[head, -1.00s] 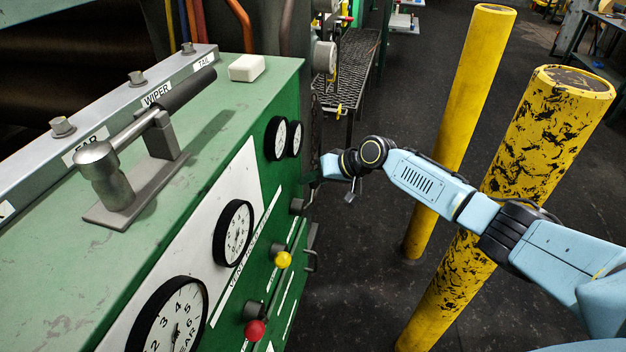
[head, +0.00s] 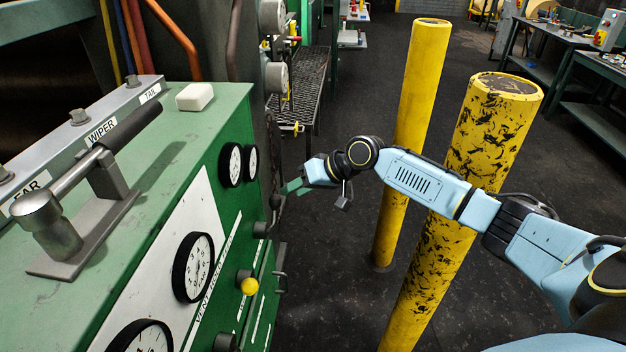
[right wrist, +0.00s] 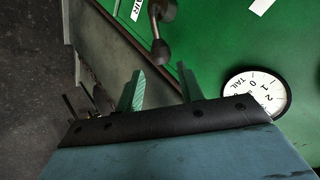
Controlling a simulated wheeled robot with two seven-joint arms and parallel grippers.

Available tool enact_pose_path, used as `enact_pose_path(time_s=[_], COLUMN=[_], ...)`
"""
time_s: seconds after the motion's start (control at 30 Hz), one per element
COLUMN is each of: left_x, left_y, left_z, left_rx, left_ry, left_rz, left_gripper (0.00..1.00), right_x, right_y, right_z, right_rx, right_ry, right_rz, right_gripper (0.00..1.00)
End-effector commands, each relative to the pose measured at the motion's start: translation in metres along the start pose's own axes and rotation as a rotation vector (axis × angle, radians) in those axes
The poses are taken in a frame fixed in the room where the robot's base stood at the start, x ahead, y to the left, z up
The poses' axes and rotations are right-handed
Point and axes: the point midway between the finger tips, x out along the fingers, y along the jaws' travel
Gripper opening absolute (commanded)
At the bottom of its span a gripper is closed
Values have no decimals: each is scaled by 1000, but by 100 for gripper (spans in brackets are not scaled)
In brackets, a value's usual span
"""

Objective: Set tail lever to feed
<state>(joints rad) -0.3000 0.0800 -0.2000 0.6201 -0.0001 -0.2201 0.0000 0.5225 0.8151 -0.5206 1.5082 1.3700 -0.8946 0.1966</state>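I cannot read which one is the tail lever in the head view. My right gripper (head: 290,188) is just off the panel's far end. In the right wrist view its two green fingers (right wrist: 160,82) are apart with nothing between them. A dark lever with a rounded knob (right wrist: 160,48) is just beyond the fingertips, apart from them. The TAIL dial (right wrist: 256,95) is to the right. My left gripper is not in view.
Two yellow posts (head: 413,120) (head: 484,150) stand close by my right arm. A metal mesh platform (head: 305,80) is behind the machine. A grey bracket with a dark handle (head: 95,195) and a white block (head: 195,97) sit on the machine top. Dark floor is open between panel and posts.

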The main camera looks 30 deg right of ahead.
Motion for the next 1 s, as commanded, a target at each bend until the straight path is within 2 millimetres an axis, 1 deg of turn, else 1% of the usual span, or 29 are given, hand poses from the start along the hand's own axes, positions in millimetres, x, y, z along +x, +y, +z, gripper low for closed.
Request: enact_pose_path(time_s=[0.03, 0.13, 0.2, 0.33, 0.47, 0.9, 0.97, 1.0], left_x=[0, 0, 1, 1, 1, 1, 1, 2], left_y=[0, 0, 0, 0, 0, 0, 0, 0], left_z=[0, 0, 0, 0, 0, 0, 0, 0], left_rx=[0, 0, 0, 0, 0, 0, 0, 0], left_ry=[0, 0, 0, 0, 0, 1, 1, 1], left_rz=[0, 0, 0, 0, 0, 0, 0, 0], left_gripper=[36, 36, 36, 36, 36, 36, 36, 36], right_x=[-12, -29, -39, -50, -53, -53, -51, -48], right_y=[1, 1, 1, 1, 0, 0, 2, 6], right_z=[0, 1, 1, 1, 0, 0, 1, 4], right_rx=[-2, -2, 0, 1, 0, 1, 3, 7], right_ry=[0, -2, -1, -1, -1, -1, 0, 2], right_rz=[3, 3, 2, 0, 0, 0, 2, 9], right_gripper=[38, 38, 38, 38, 38, 38, 38, 38])
